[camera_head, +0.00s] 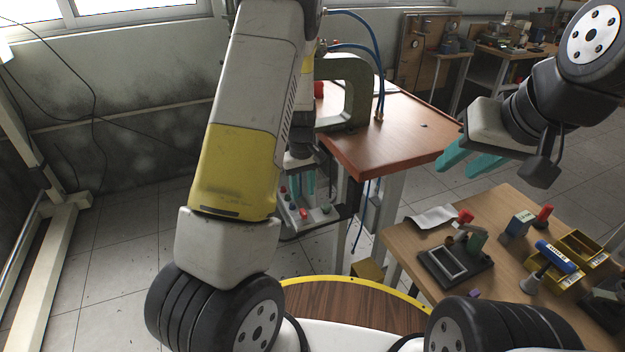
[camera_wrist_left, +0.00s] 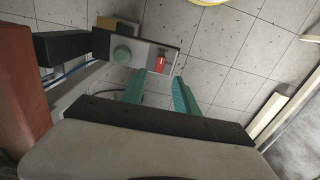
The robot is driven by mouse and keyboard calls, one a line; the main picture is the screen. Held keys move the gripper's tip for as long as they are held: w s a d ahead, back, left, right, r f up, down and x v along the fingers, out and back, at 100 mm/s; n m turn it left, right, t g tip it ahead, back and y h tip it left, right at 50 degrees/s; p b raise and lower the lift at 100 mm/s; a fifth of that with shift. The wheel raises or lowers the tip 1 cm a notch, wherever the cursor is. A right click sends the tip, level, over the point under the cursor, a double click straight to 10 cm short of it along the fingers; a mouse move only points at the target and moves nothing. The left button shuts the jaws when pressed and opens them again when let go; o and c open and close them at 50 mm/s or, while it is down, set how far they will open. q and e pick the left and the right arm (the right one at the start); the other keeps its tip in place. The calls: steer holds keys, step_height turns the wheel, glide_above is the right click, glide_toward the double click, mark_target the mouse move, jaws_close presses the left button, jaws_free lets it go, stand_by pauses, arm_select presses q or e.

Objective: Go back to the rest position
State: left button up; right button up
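My left gripper (camera_head: 302,188) hangs fingers down over the control panel (camera_head: 312,217), left of the press table. In the left wrist view its two teal fingers (camera_wrist_left: 166,80) are apart with nothing between them, and the panel (camera_wrist_left: 143,40) lies just beyond the tips. The panel's green round button (camera_wrist_left: 122,55) and red switch (camera_wrist_left: 160,62) show there; I cannot tell whether the fingers touch the panel. My right gripper (camera_head: 464,162) is up in the air at the right, above the floor between the two tables. Its teal fingers are apart and empty.
A green-grey C-frame press (camera_head: 350,92) stands on the red-brown table (camera_head: 400,140), with blue hoses beside it. The wooden bench (camera_head: 425,238) at lower right holds a black fixture (camera_head: 455,266), a blue-handled tool (camera_head: 556,256) and yellow bins (camera_head: 583,247). Open floor lies left.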

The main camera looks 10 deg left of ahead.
arm_select(q)
steer(key=s+d+r+m+t+h, duration=0.15)
steer(key=s+r, duration=0.25)
steer(key=r, duration=0.6)
steer(key=s+d+r+m+t+h, duration=0.15)
steer(key=s+r, duration=0.25)
steer(key=r, duration=0.5)
steer(key=s+r+m+t, duration=0.1)
steer(key=s+r+m, duration=0.1)
steer(key=s+r, duration=0.3)
steer(key=s+r+m+t, duration=0.2)
steer(key=s+r, duration=0.4)
steer(key=s, duration=0.5)
steer(key=shift+a+m+y, duration=0.25)
steer(key=shift+m+y, duration=0.05)
steer(key=shift+y, duration=0.1)
